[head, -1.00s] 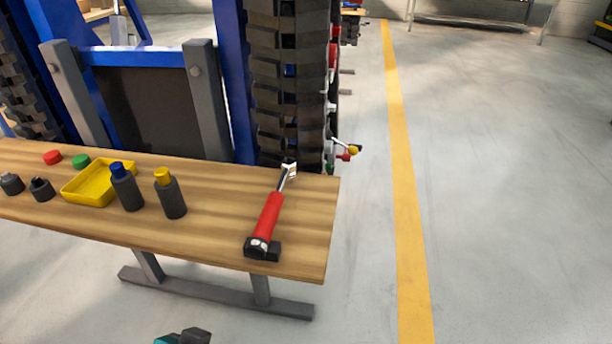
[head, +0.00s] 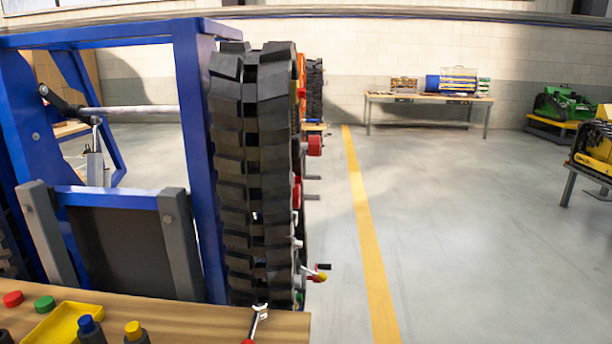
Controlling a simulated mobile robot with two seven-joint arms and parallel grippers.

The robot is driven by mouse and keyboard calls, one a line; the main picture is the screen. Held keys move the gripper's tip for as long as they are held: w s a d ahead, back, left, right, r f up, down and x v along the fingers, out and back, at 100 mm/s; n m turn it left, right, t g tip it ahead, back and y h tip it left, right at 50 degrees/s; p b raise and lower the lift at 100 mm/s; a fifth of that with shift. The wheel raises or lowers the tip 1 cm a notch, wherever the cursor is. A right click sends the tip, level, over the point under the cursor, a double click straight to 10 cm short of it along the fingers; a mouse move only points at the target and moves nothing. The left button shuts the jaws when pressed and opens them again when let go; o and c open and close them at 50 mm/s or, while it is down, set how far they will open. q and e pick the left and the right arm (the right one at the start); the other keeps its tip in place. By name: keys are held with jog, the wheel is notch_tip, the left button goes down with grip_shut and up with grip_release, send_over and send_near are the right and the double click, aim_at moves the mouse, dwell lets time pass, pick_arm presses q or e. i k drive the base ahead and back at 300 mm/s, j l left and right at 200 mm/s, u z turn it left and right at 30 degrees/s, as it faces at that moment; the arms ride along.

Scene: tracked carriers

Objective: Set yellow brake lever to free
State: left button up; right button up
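A small lever with a yellow end (head: 320,277) sticks out to the right from the low side of the tracked carrier, near the floor, beyond the bench's right end. A red and dark handle piece sits right beside it, so its exact setting cannot be told. The carrier's black rubber track (head: 250,170) stands upright at the centre left and hides most of the side where the lever is mounted. Neither of my grippers is in view.
A wooden bench (head: 190,322) crosses the lower left, with a yellow tray (head: 60,325), bottles, caps and a wrench (head: 258,318). A blue frame (head: 200,150) stands behind it. Floor is open around the yellow line (head: 365,220). A far table (head: 430,97) and machines stand at back.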

aim_at(323, 277)
jog(key=i+l+u, duration=0.1)
jog(key=l+u, duration=0.3)
jog(key=l, duration=0.65)
jog(key=l+u, duration=0.45)
jog(key=l, duration=0.6)
